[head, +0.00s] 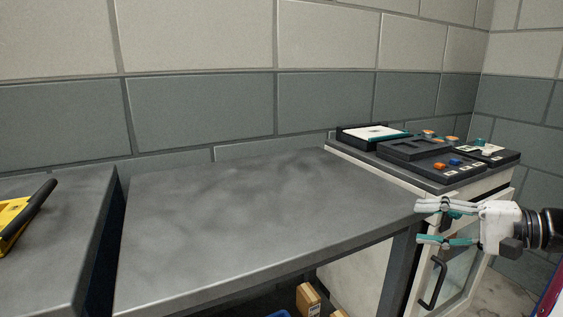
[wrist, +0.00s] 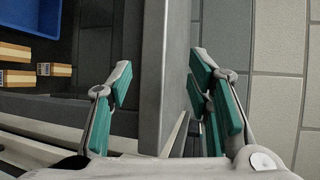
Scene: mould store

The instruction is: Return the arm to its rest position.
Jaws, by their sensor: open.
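My gripper (head: 432,222) is at the right of the head view, white with teal finger pads. It is open and holds nothing. It points left, beside the right front corner of the grey bench (head: 260,210). In the wrist view the two fingers (wrist: 160,88) are spread apart, with the bench edge (wrist: 165,70) showing between them. I cannot tell whether any finger touches the bench.
A white cabinet (head: 484,200) carries black trays (head: 415,148) with small coloured parts. Cardboard boxes (head: 307,300) and a blue bin (wrist: 31,17) are below the bench. A yellow tool (head: 14,222) lies on the left bench. The middle bench top is bare.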

